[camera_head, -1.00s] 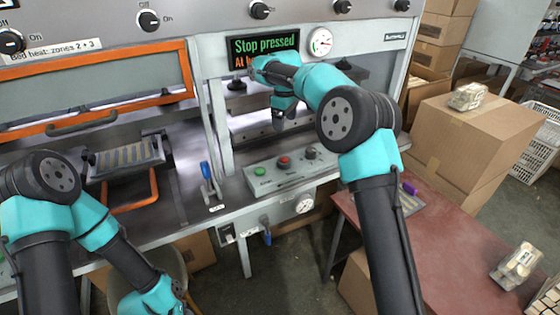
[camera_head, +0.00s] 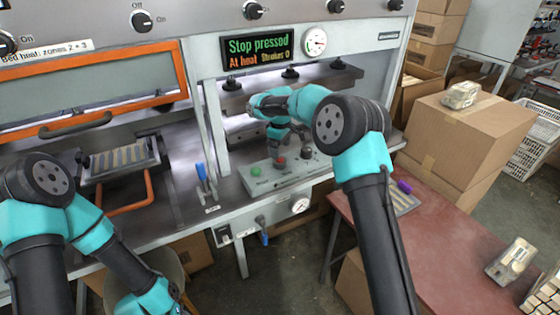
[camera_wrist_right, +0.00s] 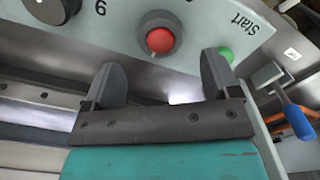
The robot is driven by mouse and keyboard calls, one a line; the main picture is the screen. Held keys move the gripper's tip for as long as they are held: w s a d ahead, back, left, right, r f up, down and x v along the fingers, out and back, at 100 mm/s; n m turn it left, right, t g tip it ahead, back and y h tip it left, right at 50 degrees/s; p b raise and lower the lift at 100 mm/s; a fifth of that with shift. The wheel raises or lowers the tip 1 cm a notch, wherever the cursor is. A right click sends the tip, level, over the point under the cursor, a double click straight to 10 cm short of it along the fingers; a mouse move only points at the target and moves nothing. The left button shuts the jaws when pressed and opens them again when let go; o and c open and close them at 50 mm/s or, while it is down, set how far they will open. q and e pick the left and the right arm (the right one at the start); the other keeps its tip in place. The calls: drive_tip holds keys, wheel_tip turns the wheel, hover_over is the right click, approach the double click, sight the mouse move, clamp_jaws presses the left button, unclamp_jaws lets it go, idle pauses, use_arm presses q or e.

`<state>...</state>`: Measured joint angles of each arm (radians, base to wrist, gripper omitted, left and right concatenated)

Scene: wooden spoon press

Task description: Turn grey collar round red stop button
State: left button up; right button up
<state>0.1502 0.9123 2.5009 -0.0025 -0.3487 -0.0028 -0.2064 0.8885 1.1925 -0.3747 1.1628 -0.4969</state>
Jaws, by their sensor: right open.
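The red stop button (camera_head: 280,161) sits on the grey control panel (camera_head: 262,186) at the front of the press. In the right wrist view the red button (camera_wrist_right: 159,40) is ringed by its grey collar (camera_wrist_right: 176,25). My right gripper (camera_head: 281,142) is just above and behind the button in the head view. In the right wrist view its two fingers (camera_wrist_right: 161,78) are open and empty. They point toward the button, apart from the collar. My left gripper (camera_head: 155,304) is low at the bottom left, and its fingers are cut off by the frame edge.
The green start button (camera_head: 256,171) is left of the stop button, and a dark knob (camera_head: 306,151) is right. A blue-handled lever (camera_head: 201,171) stands further left. The display (camera_head: 258,49) reads "Stop pressed". A red table (camera_head: 440,245) is at right.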

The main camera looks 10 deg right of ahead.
sight(280, 160)
wheel_tip(280, 160, down, 6)
drive_tip(key=shift+f, duration=0.2)
drive_tip(key=c, duration=0.9)
drive_tip(key=shift+m, duration=0.3)
drive_tip(key=m, duration=0.3)
drive_tip(key=shift+m, duration=2.4)
